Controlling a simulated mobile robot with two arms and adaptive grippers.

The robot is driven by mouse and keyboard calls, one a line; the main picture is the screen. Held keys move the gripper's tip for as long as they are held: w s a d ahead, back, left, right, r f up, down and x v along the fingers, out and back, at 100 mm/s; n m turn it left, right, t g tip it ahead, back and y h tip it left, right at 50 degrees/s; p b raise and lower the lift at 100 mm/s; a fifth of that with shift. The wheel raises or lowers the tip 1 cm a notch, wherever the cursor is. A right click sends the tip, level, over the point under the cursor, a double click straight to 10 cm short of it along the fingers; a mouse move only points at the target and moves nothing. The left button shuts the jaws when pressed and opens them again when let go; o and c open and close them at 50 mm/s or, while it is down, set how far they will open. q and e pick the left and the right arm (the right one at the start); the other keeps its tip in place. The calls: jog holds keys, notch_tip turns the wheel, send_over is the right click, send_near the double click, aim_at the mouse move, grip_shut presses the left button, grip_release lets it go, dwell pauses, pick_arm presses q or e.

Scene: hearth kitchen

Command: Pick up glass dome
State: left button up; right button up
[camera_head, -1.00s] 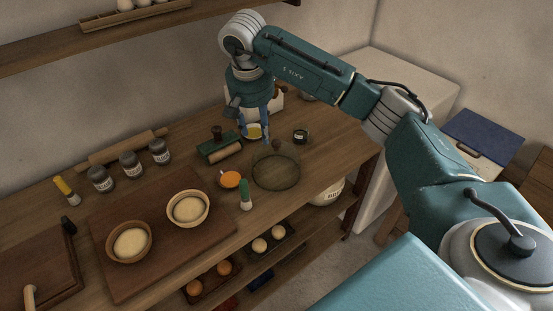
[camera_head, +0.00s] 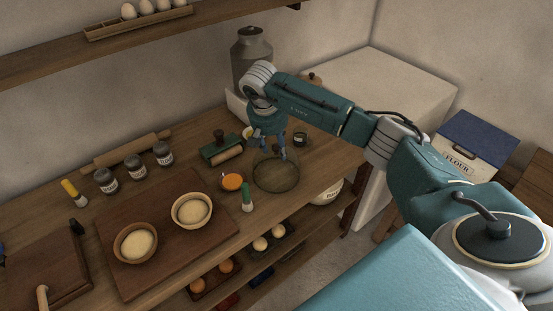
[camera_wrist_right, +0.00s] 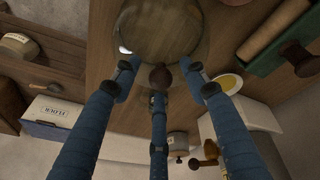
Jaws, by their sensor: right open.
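The glass dome (camera_head: 276,177) is a clear, round cover with a dark knob, standing on the wooden counter right of the middle. In the right wrist view the dome (camera_wrist_right: 160,30) fills the upper middle, and its dark knob (camera_wrist_right: 160,77) shows between my fingers. My right gripper (camera_head: 273,150) is open and points down just above the dome. In the right wrist view its blue fingers (camera_wrist_right: 160,80) are spread around the knob; I cannot tell whether any touches it. The gripper partly hides the knob in the head view.
A small dark jar (camera_head: 300,139) stands behind right. Two dough bowls (camera_head: 135,242) sit on a board.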

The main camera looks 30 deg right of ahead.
grip_shut()
dwell(0.4)
